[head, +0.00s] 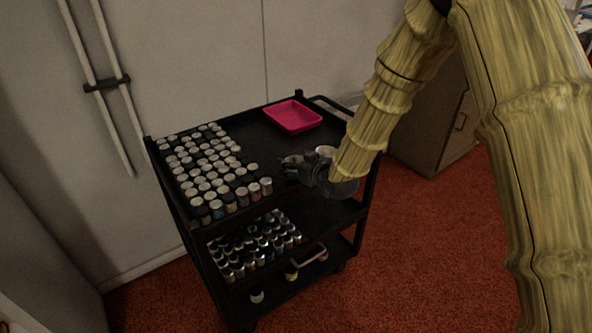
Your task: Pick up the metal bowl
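My gripper (290,166) is over the front right part of the cart's top shelf, its fingers pointing left. It is small and dark against the black shelf, so I cannot tell whether it is open or shut. A pale, shiny round rim (325,150) shows just behind the gripper and wrist and may be the metal bowl. My arm hides part of it, and I cannot tell whether the gripper touches it. A dark grey rounded shape (345,189) shows just below the wrist near the shelf's right edge; I cannot tell what it is.
The black cart (254,143) carries rows of small capped jars (212,170) at left and a pink tray (293,116) at the back. Lower shelves hold more bottles (255,245). A cabinet (432,125) stands behind at right. Red carpet (420,260) is clear at right.

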